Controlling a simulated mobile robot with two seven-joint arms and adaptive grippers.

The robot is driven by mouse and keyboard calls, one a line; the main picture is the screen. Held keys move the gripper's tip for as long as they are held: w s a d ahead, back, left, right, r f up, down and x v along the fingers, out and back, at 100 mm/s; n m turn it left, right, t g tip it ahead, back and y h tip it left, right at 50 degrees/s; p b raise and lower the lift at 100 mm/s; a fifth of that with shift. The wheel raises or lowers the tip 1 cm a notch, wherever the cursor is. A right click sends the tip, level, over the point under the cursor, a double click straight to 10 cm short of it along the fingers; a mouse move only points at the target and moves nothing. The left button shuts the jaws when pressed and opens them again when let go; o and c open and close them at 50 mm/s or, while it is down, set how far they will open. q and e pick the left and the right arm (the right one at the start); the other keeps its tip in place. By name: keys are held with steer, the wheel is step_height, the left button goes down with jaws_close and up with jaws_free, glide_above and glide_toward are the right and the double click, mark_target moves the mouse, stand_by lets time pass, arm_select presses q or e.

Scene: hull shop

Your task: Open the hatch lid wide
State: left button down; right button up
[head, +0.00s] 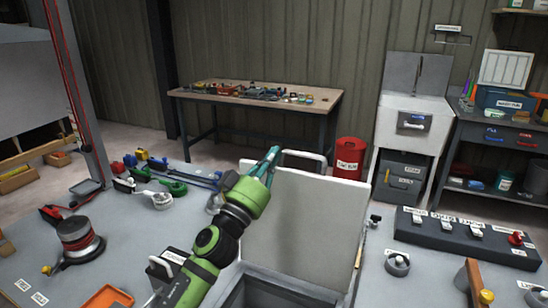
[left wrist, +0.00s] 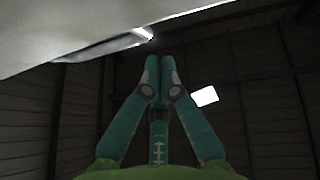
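The hatch lid (head: 305,225) is a pale grey panel standing raised, close to upright, over the dark hatch opening (head: 285,292) in the bench. A loop handle (head: 305,154) shows at its top edge. My left gripper (head: 272,158), green with teal fingers, is beside the lid's upper left corner, left of the handle. In the left wrist view, the fingertips (left wrist: 158,68) are together with nothing seen between them. A pale surface, likely the lid (left wrist: 75,32), fills the upper left there, close to the fingers; contact cannot be told. My right gripper is not in view.
A sander-like tool (head: 78,238), an orange tray (head: 108,297) and several hand tools lie left of the hatch. A dark labelled block (head: 465,238) and a round fitting (head: 397,263) are on the right. A workbench (head: 255,97) and red bin (head: 349,157) stand behind.

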mark_target(278, 166)
arm_select(q)
steer(key=shift+w+d+r+p, duration=0.1)
steer(key=shift+w+d+p, duration=0.2)
steer(key=shift+w+p, duration=0.2)
steer(key=shift+w+d+r+p, duration=0.1)
steer(key=shift+w+d+p, duration=0.15)
steer(key=shift+w+p, duration=0.25)
steer(key=shift+w+d+f, duration=0.1)
steer(key=shift+w+f, duration=0.1)
steer(key=shift+w, duration=0.1)
steer(key=shift+w+f+g, duration=0.1)
steer(key=shift+f+g, duration=0.1)
steer(key=shift+g, duration=0.1)
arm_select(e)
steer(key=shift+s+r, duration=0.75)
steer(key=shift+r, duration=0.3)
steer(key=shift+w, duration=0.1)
